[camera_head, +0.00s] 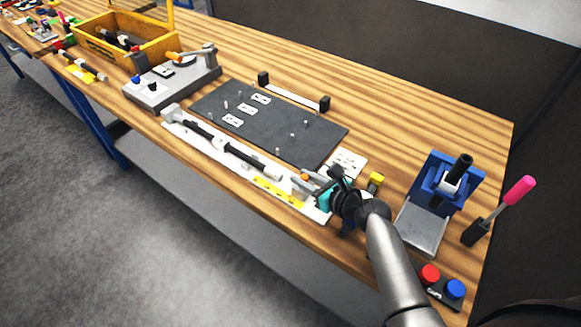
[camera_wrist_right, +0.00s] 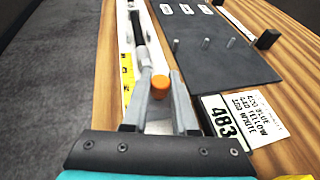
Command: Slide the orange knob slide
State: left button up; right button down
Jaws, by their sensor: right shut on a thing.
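The orange knob (camera_head: 304,177) of the slide sits near the right end of a long white rail base (camera_head: 230,163) on the wooden bench. In the right wrist view the orange knob (camera_wrist_right: 160,86) stands between the two fingers of my right gripper (camera_wrist_right: 160,76), which are closed in on its sides. In the head view my right gripper (camera_head: 308,178) reaches to the knob from the right. A dark rod with light sections (camera_head: 225,147) runs along the rail, and a yellow scale strip (camera_head: 278,192) lies at its front. My left gripper is not in view.
A dark pegboard plate (camera_head: 275,130) lies behind the rail. A label card reading 483 (camera_wrist_right: 225,122) is close to the right finger. A blue fixture (camera_head: 440,180), a pink-handled lever (camera_head: 517,190) and red (camera_head: 430,273) and blue buttons stand at right. A yellow crate (camera_head: 95,50) is far left.

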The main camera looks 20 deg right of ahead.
aim_at(308, 181)
jog(key=s+d, duration=0.2)
jog(key=s, duration=0.1)
jog(key=shift+s+d, duration=0.15)
jog(key=shift+d, duration=0.1)
jog(key=c, duration=0.7)
grip_release()
jog(key=p+v, duration=0.1)
jog(key=v, duration=1.4)
jog(key=shift+r, duration=0.2)
jog(key=shift+a, duration=0.1)
